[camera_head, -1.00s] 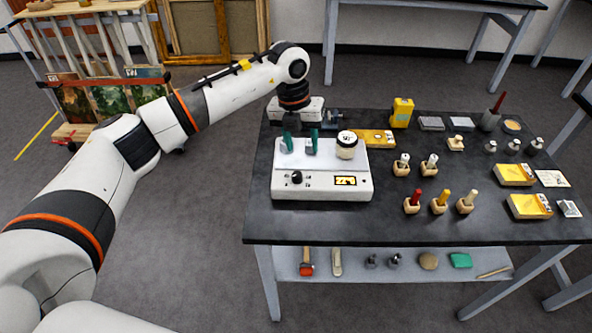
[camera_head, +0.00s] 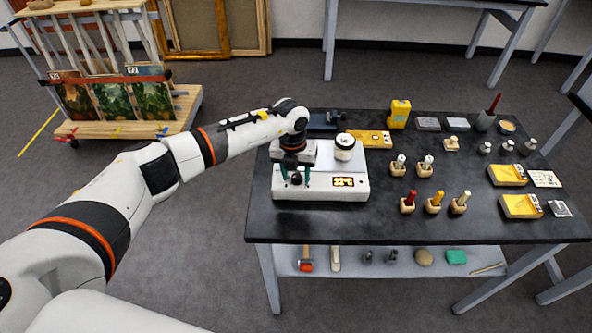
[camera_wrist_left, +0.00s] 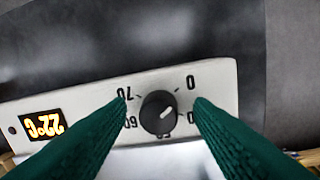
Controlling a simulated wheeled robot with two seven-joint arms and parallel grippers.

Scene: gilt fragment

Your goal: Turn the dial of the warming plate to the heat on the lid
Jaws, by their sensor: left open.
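The white warming plate (camera_head: 330,186) stands at the left end of the black table, its dark round dial (camera_head: 297,180) on the front left. In the left wrist view the dial (camera_wrist_left: 158,113) has a pale pointer mark slanting toward the upper right, near the 0. Its numbers appear upside down, some covered by the fingers. A display (camera_wrist_left: 43,125) reads 22°C. My left gripper (camera_wrist_left: 160,103) is open, its green fingers either side of the dial; I cannot tell if they touch it. A jar (camera_head: 344,154) stands on the plate; its lid's (camera_head: 345,140) marking is too small to read.
A yellow box (camera_head: 399,113) and a flat yellow packet (camera_head: 369,138) are behind the plate. Several small bottles in wooden holders (camera_head: 409,205) stand to its right. Tools lie on the shelf (camera_head: 350,265) below.

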